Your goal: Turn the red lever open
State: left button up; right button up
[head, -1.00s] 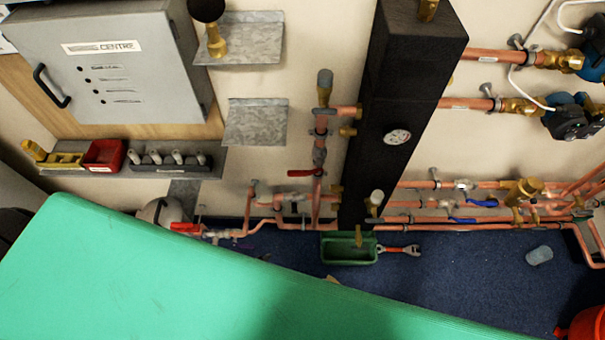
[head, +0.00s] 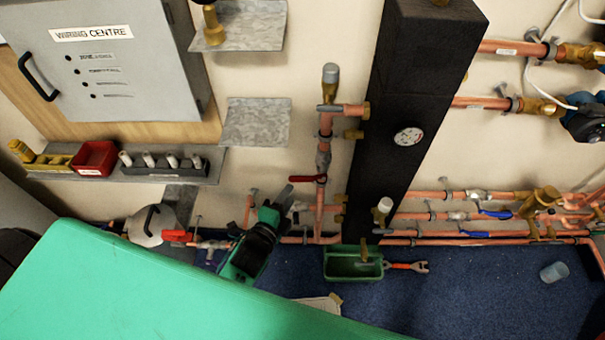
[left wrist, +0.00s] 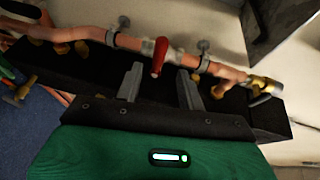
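A red lever (head: 307,178) sticks out sideways to the left from a valve on the vertical copper pipe (head: 325,150) left of the dark column. My left gripper (head: 284,203) is below and left of this lever in the head view. In the left wrist view my left gripper (left wrist: 158,84) is open and empty, with its two fingers well apart. There a red lever (left wrist: 159,56) shows end-on ahead of the gap between the fingers, and no contact is visible. A second red lever (head: 178,236) sits on a low pipe farther left. My right gripper is not in view.
The dark column (head: 415,110) with a gauge (head: 408,137) stands right of the pipe. A green tray (head: 353,268) lies on the blue floor below. Metal shelves (head: 255,122) and a wiring box (head: 110,65) are at left. Low copper pipes run behind my gripper.

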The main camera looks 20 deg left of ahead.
aim_at(307, 179)
pick_arm(q)
jog(key=w+d+f, duration=0.1)
jog(key=w, duration=0.9)
jog(key=shift+f+p, duration=0.3)
jog(key=shift+p, duration=0.1)
jog(key=shift+d, duration=0.1)
grip_shut()
